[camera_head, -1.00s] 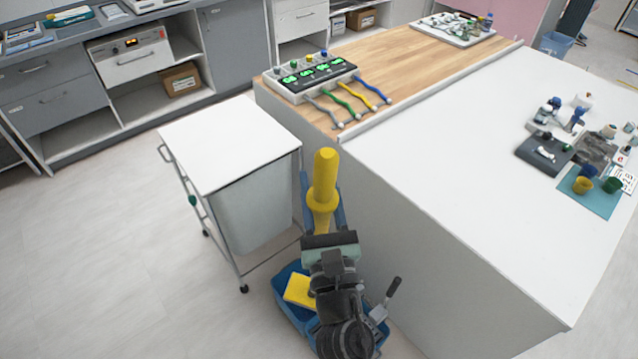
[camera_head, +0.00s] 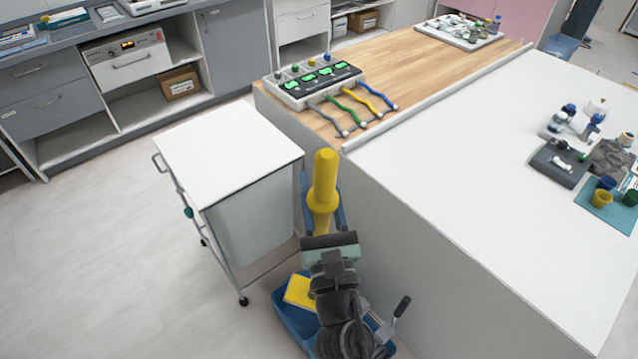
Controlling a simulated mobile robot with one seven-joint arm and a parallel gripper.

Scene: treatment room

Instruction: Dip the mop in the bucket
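The mop's thick yellow handle (camera_head: 324,185) stands up in front of my gripper (camera_head: 329,243), with a flared collar partway along it. My gripper's dark bar and grey-green pad lie across the handle. My gripper appears shut on it, though the fingertips are hidden. The blue bucket (camera_head: 284,310) is on the floor below, between the white cart and the counter, partly covered by my dark arm. A flat yellow piece (camera_head: 300,291) shows at the bucket's left side. A lever with a black grip (camera_head: 402,306) sticks up at its right. The mop's head is not visible.
The white cart (camera_head: 228,150) stands close at the left. The white-sided counter (camera_head: 440,262) stands close at the right, with a console (camera_head: 313,82) and cables near its corner. The floor (camera_head: 90,260) at the left is clear.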

